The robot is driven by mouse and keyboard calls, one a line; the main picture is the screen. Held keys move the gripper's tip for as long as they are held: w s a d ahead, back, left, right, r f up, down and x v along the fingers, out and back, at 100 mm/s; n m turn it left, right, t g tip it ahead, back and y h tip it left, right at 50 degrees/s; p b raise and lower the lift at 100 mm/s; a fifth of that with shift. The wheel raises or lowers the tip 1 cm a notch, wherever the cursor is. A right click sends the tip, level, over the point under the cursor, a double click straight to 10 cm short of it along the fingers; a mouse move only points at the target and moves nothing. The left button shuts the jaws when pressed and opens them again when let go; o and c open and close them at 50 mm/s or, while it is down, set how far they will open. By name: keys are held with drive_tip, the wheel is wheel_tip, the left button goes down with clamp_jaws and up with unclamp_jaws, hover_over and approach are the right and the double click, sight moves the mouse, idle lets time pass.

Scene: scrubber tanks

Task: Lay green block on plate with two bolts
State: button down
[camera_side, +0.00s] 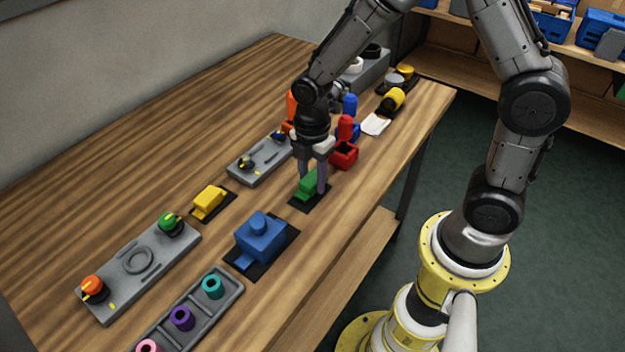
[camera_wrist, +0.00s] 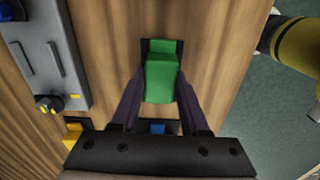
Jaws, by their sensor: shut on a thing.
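The green block (camera_side: 307,186) is at its small black mat (camera_side: 318,203), near the table's right edge; I cannot tell whether it is slightly lifted. My gripper (camera_side: 312,188) points down and is shut on the green block, with a finger on either side. In the wrist view the block (camera_wrist: 161,78) sits between the fingertips (camera_wrist: 160,92). A grey plate (camera_side: 130,262) with an orange and a green knob lies at front left. Another grey plate (camera_side: 262,160) with two knobs lies left of my gripper. I cannot tell which one the task calls the plate with two bolts.
A yellow block (camera_side: 209,203) and a blue block (camera_side: 260,238) lie on black mats in front of my gripper. A red box (camera_side: 343,156) stands just behind it. A grey tray (camera_side: 225,300) with coloured rings is nearest. The table's left side is clear.

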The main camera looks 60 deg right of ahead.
drive_tip(key=shift+r, duration=3)
drive_tip(key=shift+s, duration=0.1)
drive_tip(key=w+d+r, duration=0.1)
drive_tip(key=w+r, duration=0.3)
drive_tip(key=w, duration=1.2)
drive_tip(key=shift+s+d+f, duration=0.1)
drive_tip(key=shift+d+f, duration=0.05)
drive_tip(key=shift+f, duration=1.45)
drive_tip(key=shift+s+d+f, duration=0.1)
drive_tip(key=shift+d+f, duration=0.05)
drive_tip(key=shift+f, duration=1.45)
drive_tip(key=shift+f, duration=0.45)
